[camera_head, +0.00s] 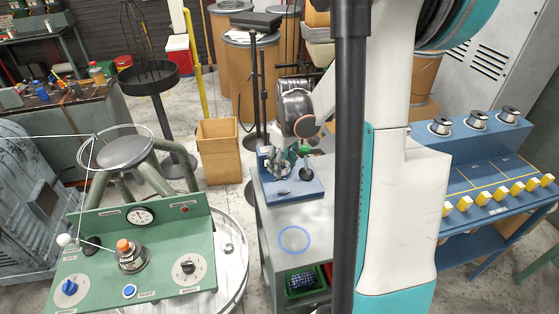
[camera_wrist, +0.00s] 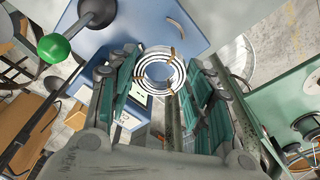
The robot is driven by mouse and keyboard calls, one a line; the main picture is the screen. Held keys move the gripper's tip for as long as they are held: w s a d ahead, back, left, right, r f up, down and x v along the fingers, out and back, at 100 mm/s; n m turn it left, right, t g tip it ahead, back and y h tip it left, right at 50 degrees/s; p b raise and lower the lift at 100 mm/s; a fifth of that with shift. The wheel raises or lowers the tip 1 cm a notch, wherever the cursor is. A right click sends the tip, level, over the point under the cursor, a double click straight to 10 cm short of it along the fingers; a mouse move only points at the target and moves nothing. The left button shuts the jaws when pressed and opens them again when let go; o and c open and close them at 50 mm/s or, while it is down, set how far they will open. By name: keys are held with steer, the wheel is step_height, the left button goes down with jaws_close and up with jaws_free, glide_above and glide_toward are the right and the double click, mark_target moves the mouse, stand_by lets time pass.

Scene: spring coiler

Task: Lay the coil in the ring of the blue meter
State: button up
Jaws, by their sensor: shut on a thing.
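The coil (camera_wrist: 150,59) is a flat silver wire ring with orange-brown ties. In the wrist view it sits between the teal fingers of my gripper (camera_wrist: 161,84), which is shut on it. In the head view my gripper (camera_head: 282,164) is small and dark over the back of the blue meter (camera_head: 301,192); I cannot make out the coil there. The meter's blue surface (camera_wrist: 108,37) shows behind the coil in the wrist view. The coil and fingers hide part of it, and I cannot tell whether they touch. I cannot pick out the meter's ring.
A blue circle (camera_head: 295,240) marks the grey bench top in front of the meter. A green control panel (camera_head: 140,250) stands left, and a blue bench (camera_head: 480,160) right.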

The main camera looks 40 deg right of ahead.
steer(key=b, duration=0.3)
glide_above(281, 187)
steer(key=shift+s+d+f, duration=0.1)
steer(key=shift+f, duration=1.1)
steer(key=shift+s+f, duration=0.1)
steer(key=shift+f, duration=1.1)
steer(key=shift+f+b, duration=1.4)
steer(key=shift+f, duration=0.05)
steer(key=o, duration=1.3)
steer(key=r, duration=0.4)
steer(key=s+r, duration=0.1)
steer(key=r, duration=0.7)
steer(key=shift+s+d, duration=0.1)
steer(key=shift+s, duration=0.15)
